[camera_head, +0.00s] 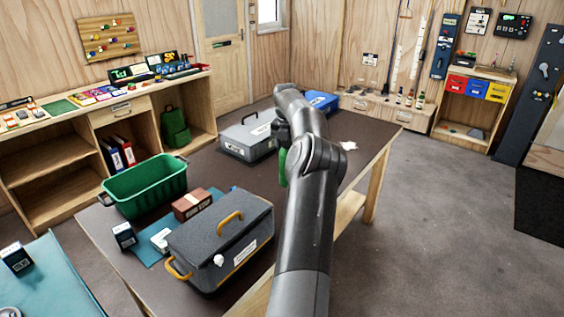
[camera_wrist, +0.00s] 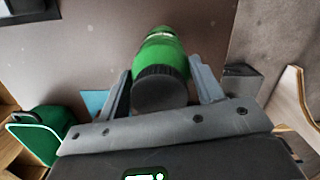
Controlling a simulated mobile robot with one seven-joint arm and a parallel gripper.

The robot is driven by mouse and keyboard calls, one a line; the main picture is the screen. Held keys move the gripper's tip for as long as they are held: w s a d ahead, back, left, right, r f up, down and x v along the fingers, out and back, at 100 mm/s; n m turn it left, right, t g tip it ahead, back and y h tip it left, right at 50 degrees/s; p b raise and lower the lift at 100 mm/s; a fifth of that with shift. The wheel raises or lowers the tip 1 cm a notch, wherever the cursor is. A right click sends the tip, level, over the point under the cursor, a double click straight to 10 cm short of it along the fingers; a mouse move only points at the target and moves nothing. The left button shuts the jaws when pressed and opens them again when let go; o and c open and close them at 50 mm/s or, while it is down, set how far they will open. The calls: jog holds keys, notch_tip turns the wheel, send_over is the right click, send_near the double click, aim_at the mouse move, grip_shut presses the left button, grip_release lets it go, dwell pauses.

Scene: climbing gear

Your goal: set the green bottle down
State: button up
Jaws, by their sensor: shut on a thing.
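The green bottle (camera_wrist: 160,50) with a black cap sits between the two fingers of my gripper (camera_wrist: 162,78) in the wrist view, its cap end toward the camera. The gripper is shut on it. In the head view only a green sliver of the bottle (camera_head: 282,168) shows left of my arm, which hides the rest and the gripper. The bottle is over the dark brown table (camera_head: 350,170). I cannot tell whether its base touches the top.
On the table are a grey case (camera_head: 250,138), a blue box (camera_head: 322,101), a green crate (camera_head: 146,188), a brown box (camera_head: 192,204) and a dark toolbox with yellow handles (camera_head: 222,240). A small white item (camera_head: 348,145) lies right of my arm. Bare tabletop shows around it.

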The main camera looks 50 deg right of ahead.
jog(key=shift+w+a+f, duration=0.1)
jog(key=shift+w+f, duration=0.3)
jog(key=shift+w, duration=0.25)
jog(key=shift+w+a+f, duration=0.1)
jog(key=shift+w+f, duration=0.3)
jog(key=shift+w, duration=0.2)
jog(key=shift+f, duration=2.05)
jog(key=o, duration=1.5)
jog(key=r, duration=0.4)
jog(key=a+r, duration=0.1)
jog(key=r, duration=0.7)
jog(key=shift+s+a+r, duration=0.1)
jog(key=shift+s+a, duration=0.05)
jog(key=shift+a, duration=0.1)
